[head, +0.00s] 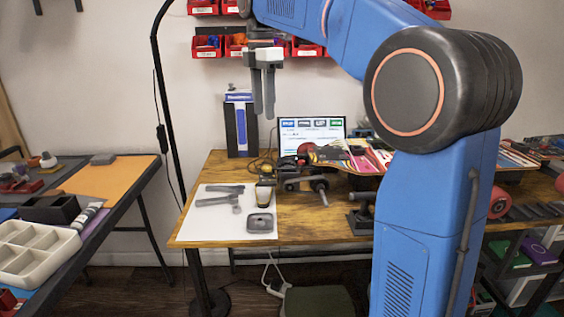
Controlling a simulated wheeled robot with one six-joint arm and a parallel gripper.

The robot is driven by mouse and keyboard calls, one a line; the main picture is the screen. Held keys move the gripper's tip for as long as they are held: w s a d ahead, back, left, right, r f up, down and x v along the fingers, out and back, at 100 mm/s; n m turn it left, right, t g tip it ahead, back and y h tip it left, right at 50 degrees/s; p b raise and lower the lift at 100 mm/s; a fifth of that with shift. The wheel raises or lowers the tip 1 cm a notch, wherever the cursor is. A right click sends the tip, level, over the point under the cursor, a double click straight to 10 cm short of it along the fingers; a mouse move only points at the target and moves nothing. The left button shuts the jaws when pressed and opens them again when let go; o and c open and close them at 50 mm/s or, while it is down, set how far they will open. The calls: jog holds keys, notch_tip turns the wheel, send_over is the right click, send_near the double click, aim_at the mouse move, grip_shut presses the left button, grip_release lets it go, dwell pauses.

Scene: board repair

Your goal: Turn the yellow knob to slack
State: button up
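My gripper (264,114) hangs in the air with its two grey fingers pointing down, above the back of the wooden workbench (310,222). It is near the blue-and-white box (240,125) in the picture and touches nothing I can see. The fingers appear close together, but this angle does not show whether they are open or shut. I cannot clearly make out a yellow knob. A small dark item with a pale yellowish face (264,196) stands by the white mat; I cannot tell what it is. A skateboard truck (306,184) sits on the bench, and my arm hides much of the bench's right side.
Grey tools (218,198) and a grey dish (260,223) lie on the white mat (205,228). A screen (311,126) stands behind. A black lamp pole (167,120) rises at left. Red bins (207,46) hang on the wall. A side table (128,180) stands left.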

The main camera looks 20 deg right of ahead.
send_near(266, 168)
notch_tip(266, 168, down, 8)
jog(key=shift+d+f, duration=0.1)
jog(key=shift+d, duration=0.1)
dwell(0.5)
grip_shut()
